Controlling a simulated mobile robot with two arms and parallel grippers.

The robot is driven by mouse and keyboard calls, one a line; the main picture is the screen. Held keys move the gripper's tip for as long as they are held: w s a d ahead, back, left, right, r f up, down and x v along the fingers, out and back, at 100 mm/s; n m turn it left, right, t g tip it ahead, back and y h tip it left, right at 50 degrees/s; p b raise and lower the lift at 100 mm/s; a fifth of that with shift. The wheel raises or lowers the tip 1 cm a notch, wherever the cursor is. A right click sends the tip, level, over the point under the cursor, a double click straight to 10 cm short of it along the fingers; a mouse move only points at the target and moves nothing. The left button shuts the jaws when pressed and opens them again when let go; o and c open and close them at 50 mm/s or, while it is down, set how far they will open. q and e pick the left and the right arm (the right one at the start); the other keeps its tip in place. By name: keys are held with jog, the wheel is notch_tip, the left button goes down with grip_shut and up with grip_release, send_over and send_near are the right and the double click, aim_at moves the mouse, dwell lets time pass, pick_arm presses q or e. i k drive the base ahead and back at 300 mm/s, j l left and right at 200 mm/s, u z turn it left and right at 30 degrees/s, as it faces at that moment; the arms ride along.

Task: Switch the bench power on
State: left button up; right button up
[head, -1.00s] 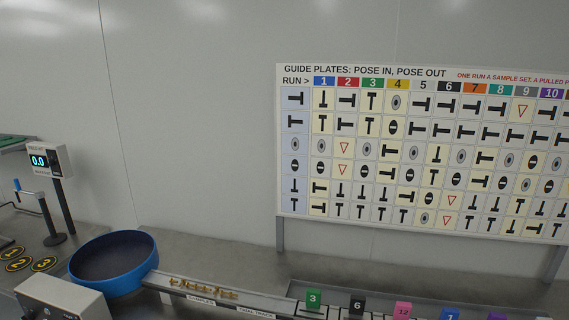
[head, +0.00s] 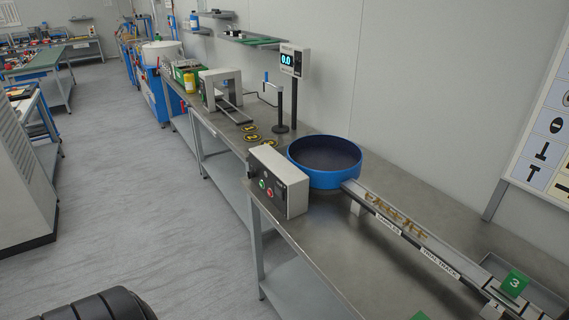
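A light grey control box (head: 292,183) stands on the steel bench (head: 345,240) near its front edge. Its front face carries a green button (head: 262,185) and a red button (head: 270,191) side by side. A small dark detail on the box's right-hand side is too small to read. Neither of my grippers shows in the head view, so their state is hidden.
A blue round bowl (head: 326,180) sits just behind the box and meets a long track (head: 405,231) running right. A display on a post (head: 294,60) reads 0.0. Grey floor (head: 150,215) lies clear in front of the bench.

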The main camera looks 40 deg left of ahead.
aim_at(251, 174)
jog(key=u, duration=1.5)
jog(key=i+j+z, duration=0.15)
jog(key=z, duration=0.2)
jog(key=i+j+z, duration=0.1)
jog(key=j+z, duration=0.2)
jog(key=i+j+z, duration=0.1)
jog(key=z, duration=0.25)
jog(key=j, duration=0.1)
